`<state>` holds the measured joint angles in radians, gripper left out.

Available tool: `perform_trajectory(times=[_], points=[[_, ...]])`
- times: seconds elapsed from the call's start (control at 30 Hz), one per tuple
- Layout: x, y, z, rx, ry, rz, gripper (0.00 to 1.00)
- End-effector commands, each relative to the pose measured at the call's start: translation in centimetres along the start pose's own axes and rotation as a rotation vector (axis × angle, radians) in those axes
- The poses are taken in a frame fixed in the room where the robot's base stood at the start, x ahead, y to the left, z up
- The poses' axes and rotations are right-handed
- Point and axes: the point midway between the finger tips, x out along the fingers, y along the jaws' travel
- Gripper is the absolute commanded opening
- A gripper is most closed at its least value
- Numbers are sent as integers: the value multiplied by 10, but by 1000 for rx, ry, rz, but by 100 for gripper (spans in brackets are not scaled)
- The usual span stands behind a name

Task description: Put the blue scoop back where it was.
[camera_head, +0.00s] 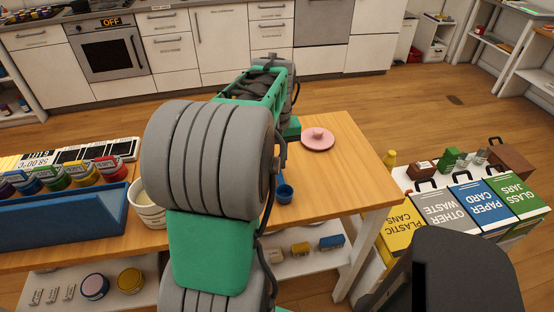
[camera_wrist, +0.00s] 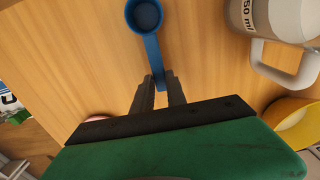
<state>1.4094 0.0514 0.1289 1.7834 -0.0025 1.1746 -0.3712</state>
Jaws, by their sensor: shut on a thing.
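The blue scoop (camera_wrist: 147,18) is in front of my gripper (camera_wrist: 160,84) in the wrist view. Its round cup points away from me and its handle runs back between the two fingers. My gripper is shut on the handle. The scoop also shows in the head view (camera_head: 285,192), beside my arm over the wooden table (camera_head: 345,165). My fingers are hidden behind my arm in the head view. I cannot tell whether the scoop touches the table.
A pink lidded dish (camera_head: 317,140) sits at the table's far edge. A white tub (camera_head: 148,205) and a blue rack (camera_head: 65,228) of coloured jars stand left. A measuring jug (camera_wrist: 270,22) and yellow round item (camera_wrist: 296,128) are at right in the wrist view. Labelled waste bins (camera_head: 450,212) stand right.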

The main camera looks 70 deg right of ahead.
Motion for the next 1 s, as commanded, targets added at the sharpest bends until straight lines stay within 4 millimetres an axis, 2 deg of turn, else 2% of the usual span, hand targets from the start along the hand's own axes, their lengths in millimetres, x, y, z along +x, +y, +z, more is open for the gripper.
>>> perform_trajectory(times=[0.03, 0.3, 0.6, 0.73, 1.0], points=[[1, 0, 0, 0, 0, 0, 19], [0, 0, 0, 0, 0, 0, 39], [-6, 0, 0, 0, 2, 1, 39], [-29, 0, -1, 0, 5, 2, 39], [-98, 0, -1, 0, 4, 1, 39]])
